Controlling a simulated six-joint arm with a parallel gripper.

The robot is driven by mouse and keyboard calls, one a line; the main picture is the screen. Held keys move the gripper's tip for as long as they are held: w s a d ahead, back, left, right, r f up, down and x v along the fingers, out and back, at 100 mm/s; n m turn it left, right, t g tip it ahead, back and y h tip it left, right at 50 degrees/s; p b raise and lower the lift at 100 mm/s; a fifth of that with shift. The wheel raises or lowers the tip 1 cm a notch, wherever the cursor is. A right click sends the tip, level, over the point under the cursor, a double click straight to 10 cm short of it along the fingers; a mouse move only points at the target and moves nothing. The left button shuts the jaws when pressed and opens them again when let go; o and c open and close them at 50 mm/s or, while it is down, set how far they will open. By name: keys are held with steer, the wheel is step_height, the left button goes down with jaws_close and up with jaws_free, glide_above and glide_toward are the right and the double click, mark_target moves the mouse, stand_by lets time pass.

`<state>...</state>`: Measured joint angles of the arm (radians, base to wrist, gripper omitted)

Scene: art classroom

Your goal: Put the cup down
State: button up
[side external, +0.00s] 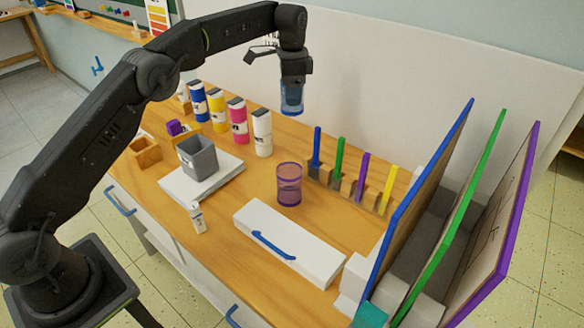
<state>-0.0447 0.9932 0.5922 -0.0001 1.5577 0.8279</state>
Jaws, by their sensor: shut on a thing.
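A see-through blue cup (291,101) hangs under my gripper (293,80), high above the back of the wooden table. My gripper points down and is shut on the cup, which looks upright. The fingertips are hard to make out against the cup. A see-through purple cup (289,186) stands upright on the table, below the held cup in the picture and apart from it.
Blue, yellow, pink and white bottles (238,119) stand behind left. A grey container (198,158) sits on a white slab (174,184). Brushes in a wooden holder (346,186), a white box (290,243) and upright boards (420,200) are right. Bare wood surrounds the purple cup.

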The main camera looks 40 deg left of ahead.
mark_target(292, 115)
step_height(292, 115, down, 19)
steer(key=shift+f, duration=0.2)
stand_by(0.4)
steer(key=shift+f, duration=0.1)
steer(key=o, duration=0.9)
step_height(292, 115, up, 12)
steer(key=shift+r, duration=0.25)
